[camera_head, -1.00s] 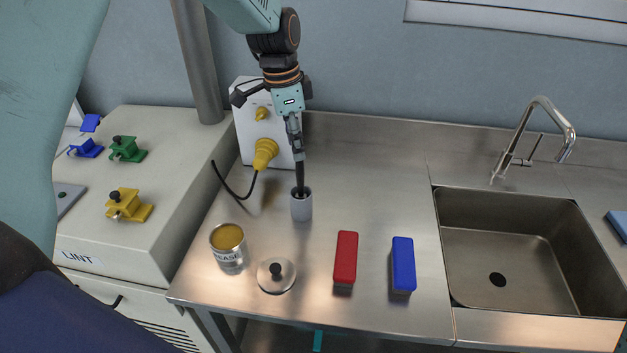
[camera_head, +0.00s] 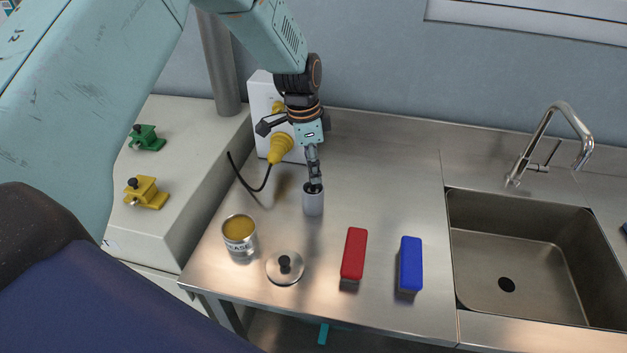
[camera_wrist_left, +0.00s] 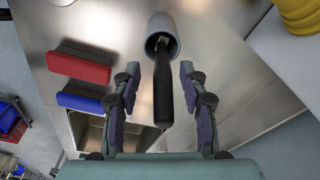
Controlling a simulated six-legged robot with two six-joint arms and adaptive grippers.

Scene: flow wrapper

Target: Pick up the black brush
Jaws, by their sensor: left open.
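The black brush (camera_wrist_left: 163,95) stands in a grey cup (camera_wrist_left: 163,27), seen in the left wrist view with its dark handle sticking out toward the camera. In the head view the grey cup (camera_head: 313,202) stands on the steel counter, and the brush is mostly hidden by my gripper. My left gripper (camera_head: 316,180) is right above the cup, pointing down. In the left wrist view its fingers (camera_wrist_left: 157,80) are open, one on each side of the brush handle, with gaps showing. My right gripper is not in view.
A grease can (camera_head: 240,238), a round lid (camera_head: 285,266), a red brush block (camera_head: 354,254) and a blue block (camera_head: 410,263) stand on the counter (camera_head: 380,190). A white box with a yellow plug (camera_head: 281,149) and black cable is behind. A sink (camera_head: 520,245) lies right.

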